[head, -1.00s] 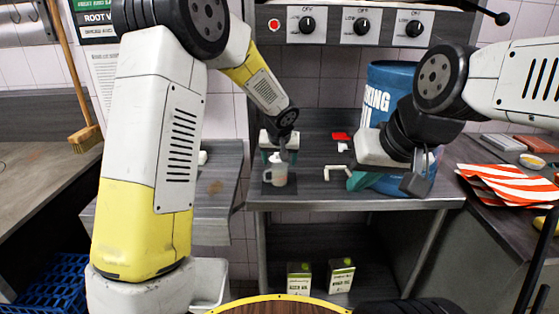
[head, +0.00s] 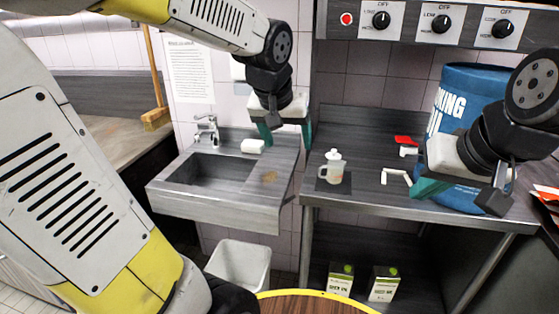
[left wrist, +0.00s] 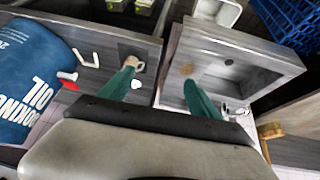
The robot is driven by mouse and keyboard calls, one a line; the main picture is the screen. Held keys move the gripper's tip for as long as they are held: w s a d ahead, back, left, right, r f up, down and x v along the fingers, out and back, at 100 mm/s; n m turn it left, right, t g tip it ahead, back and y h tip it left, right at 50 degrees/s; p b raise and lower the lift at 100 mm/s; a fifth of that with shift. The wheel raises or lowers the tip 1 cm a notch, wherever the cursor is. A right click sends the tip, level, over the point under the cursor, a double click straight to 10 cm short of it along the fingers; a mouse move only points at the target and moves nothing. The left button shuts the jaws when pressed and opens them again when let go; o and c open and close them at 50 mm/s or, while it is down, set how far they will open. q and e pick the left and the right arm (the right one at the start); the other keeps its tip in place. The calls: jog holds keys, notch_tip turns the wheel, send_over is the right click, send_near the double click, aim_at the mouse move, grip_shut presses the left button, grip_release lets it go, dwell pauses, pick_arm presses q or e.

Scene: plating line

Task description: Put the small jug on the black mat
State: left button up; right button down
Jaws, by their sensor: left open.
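The small jug (head: 334,169), white with a handle and lid, stands upright on the black mat (head: 321,186) at the left of the steel table. In the left wrist view the jug (left wrist: 138,65) and mat (left wrist: 125,49) show beyond one finger. My left gripper (head: 287,136) is open and empty, up and left of the jug and apart from it; its green fingers (left wrist: 160,92) are spread in the left wrist view. My right gripper (head: 462,194) has its fingers apart with nothing seen between them, right of the jug by the blue drum.
A sink (head: 205,172) with a tap is at the left, with a white bin (head: 240,264) below. A blue drum (head: 458,105) stands at the table's right. A white bracket-shaped piece (head: 396,177) and a red item (head: 404,140) lie between. Two cartons (head: 384,284) stand on the lower shelf.

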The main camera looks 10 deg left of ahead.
pick_arm(q)
jog(key=s+a+h, duration=0.1)
jog(key=s+a, duration=0.1)
jog(key=s, duration=1.1)
jog(key=shift+f, duration=0.15)
